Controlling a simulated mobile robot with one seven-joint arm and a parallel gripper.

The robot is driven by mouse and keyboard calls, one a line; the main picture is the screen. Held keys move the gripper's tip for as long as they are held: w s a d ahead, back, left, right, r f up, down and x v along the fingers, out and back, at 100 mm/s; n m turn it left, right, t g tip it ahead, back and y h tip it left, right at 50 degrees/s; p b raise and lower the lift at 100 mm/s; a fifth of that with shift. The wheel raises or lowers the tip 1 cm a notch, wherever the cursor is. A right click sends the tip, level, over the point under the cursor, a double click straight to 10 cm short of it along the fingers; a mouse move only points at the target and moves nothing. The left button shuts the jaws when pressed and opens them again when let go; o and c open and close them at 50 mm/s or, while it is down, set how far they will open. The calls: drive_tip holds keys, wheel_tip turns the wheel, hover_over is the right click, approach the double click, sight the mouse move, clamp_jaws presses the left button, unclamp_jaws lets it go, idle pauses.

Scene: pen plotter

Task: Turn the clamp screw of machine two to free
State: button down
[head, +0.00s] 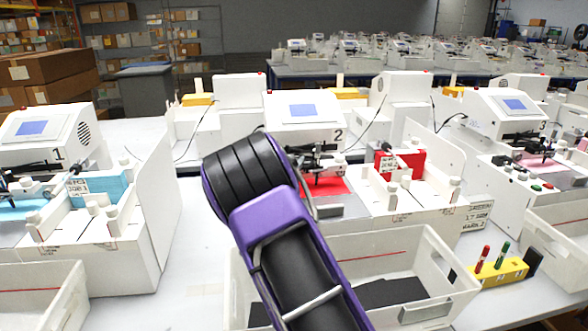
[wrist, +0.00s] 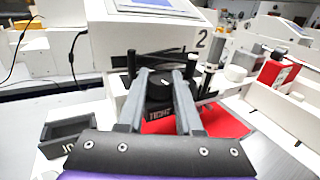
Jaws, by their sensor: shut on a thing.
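Machine two (head: 300,105), a white plotter with a blue screen and a "2" on its front, stands in the middle of the head view. It also fills the back of the wrist view (wrist: 140,35). Its clamp screw (wrist: 160,90) is a black round knob with a light mark on top and a label reading "TIGHT" below it. My gripper (wrist: 161,74) has its two grey fingers on either side of this knob and is shut on it. In the head view my purple and black arm covers the gripper and the knob.
A red sheet (wrist: 218,120) lies on the bed, with a red block (wrist: 277,73) at right. A small dark tray (wrist: 68,135) is at left. A white bin (head: 400,250) and a yellow pen holder (head: 497,272) stand in front. Machines one (head: 40,135) and three (head: 508,112) flank it.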

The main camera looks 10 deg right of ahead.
drive_tip(key=shift+d+f+n+t+y+b, duration=0.1)
drive_tip(key=shift+n+t+y+b, duration=0.4)
drive_tip(key=shift+y+b, duration=0.7)
drive_tip(key=shift+d+n+t+y+b, duration=0.15)
drive_tip(key=shift+n+y+b, duration=0.55)
drive_tip(key=shift+b, duration=0.9)
drive_tip(key=shift+a+r+n+t+y+b, duration=0.25)
drive_tip(key=shift+n+y+b, duration=0.25)
drive_tip(key=shift+y+b, duration=0.15)
drive_tip(key=c, duration=0.6)
unclamp_jaws()
drive_tip(key=shift+f, duration=0.1)
drive_tip(key=s+a, duration=0.1)
drive_tip(key=s, duration=0.4)
drive_tip(key=s+a, duration=0.1)
drive_tip(key=s, duration=1.1)
drive_tip(key=shift+s+a, duration=0.1)
drive_tip(key=shift+a, duration=0.3)
